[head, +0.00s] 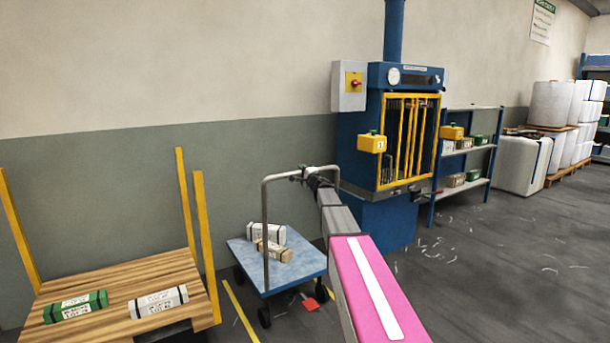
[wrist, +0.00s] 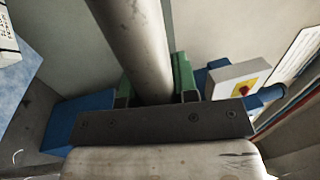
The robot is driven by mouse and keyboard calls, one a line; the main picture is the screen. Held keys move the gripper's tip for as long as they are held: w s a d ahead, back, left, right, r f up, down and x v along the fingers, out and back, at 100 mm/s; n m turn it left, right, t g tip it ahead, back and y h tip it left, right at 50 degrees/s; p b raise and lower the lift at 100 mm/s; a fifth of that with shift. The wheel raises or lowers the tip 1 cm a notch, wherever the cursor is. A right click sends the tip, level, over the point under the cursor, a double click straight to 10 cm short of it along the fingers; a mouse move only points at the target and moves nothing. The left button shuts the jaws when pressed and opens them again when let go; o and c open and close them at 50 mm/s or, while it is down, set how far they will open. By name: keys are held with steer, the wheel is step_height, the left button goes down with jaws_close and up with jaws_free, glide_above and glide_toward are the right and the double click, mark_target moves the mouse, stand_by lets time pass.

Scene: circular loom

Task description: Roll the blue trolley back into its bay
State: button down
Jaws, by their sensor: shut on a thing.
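The blue trolley (head: 298,270) stands on the floor near the wall, its blue deck on dark wheels. Its grey tube handle (head: 265,225) rises from the deck. My gripper (head: 303,173) is at the top bar of this handle, shut on it. In the wrist view the grey tube (wrist: 130,35) passes between the green-padded jaws of my gripper (wrist: 153,82). A white package (head: 266,235) and a tan package (head: 271,249) lie on the deck. A yellow floor line (head: 240,312) runs left of the trolley; the bay's full outline cannot be made out.
A wooden platform (head: 115,285) with yellow posts stands left of the trolley. A blue machine (head: 375,220) with a yellow gate stands to its right. A red piece (head: 310,304) lies on the floor beside the trolley. White scraps litter the open floor at right.

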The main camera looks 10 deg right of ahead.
steer(key=shift+w+a+r, duration=0.15)
steer(key=shift+w+r, duration=0.15)
steer(key=shift+w, duration=0.05)
steer(key=c, duration=0.9)
jaws_free()
steer(key=shift+f, duration=0.15)
steer(key=shift+s+f, duration=0.1)
steer(key=shift+s, duration=0.05)
steer(key=v, duration=1)
steer(key=shift+s, duration=0.35)
